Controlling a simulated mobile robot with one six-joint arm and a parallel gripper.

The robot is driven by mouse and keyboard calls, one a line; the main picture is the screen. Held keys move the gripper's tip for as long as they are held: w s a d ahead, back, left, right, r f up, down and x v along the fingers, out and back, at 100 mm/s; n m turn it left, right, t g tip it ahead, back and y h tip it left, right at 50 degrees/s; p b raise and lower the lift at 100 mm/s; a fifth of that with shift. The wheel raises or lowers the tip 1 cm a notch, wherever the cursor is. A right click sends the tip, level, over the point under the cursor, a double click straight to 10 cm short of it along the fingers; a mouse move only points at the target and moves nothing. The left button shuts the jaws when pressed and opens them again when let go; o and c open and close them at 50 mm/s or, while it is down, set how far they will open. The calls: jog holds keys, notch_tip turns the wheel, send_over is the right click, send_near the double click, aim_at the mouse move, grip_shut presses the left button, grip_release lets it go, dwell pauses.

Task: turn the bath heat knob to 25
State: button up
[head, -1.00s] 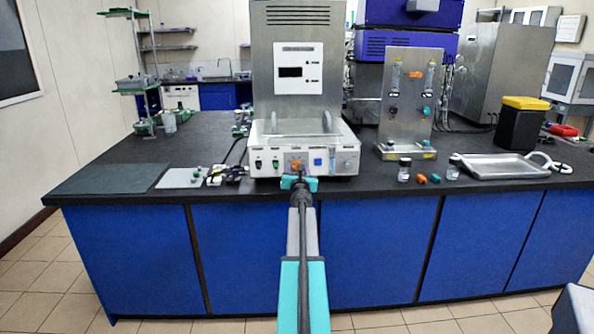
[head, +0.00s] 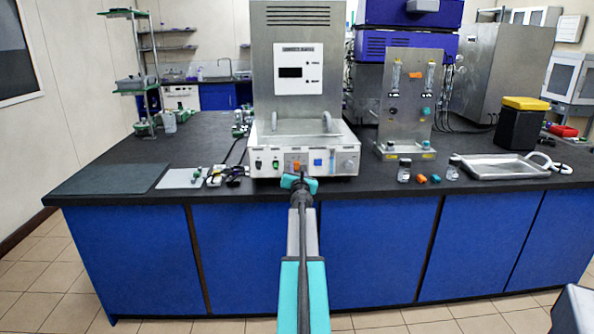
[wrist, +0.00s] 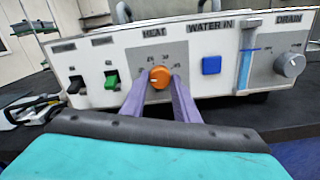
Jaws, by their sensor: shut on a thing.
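The bath heat knob (wrist: 160,77) is a round orange knob under the label HEAT on the bath's front panel, with a ring of small numbers around it. In the head view the orange knob (head: 296,165) shows just above my gripper (head: 298,175). In the wrist view my gripper (wrist: 160,84) is shut on the knob, with one purple finger at its left and one at its right. The hand is tilted against the panel. The knob's pointer and the small numbers are too blurred to read surely.
On the panel are a black switch (wrist: 77,85), a green switch (wrist: 112,80), a blue WATER IN button (wrist: 211,65) and a grey DRAIN knob (wrist: 289,65). A grey plate (head: 183,178) lies left of the bath (head: 336,168). Vials and a metal tray (head: 500,176) stand right.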

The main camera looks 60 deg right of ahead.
jog(key=m+p, duration=0.1)
jog(key=m, duration=0.5)
jog(key=shift+m+p, duration=0.3)
jog(key=shift+p, duration=0.05)
jog(key=m+p, duration=0.1)
jog(key=m, duration=0.4)
jog(key=shift+m, duration=0.4)
jog(key=o, duration=1.1)
jog(key=shift+c, duration=0.2)
jog(key=v, duration=1.3)
jog(key=shift+s+a, duration=0.25)
jog(key=shift+a, duration=0.1)
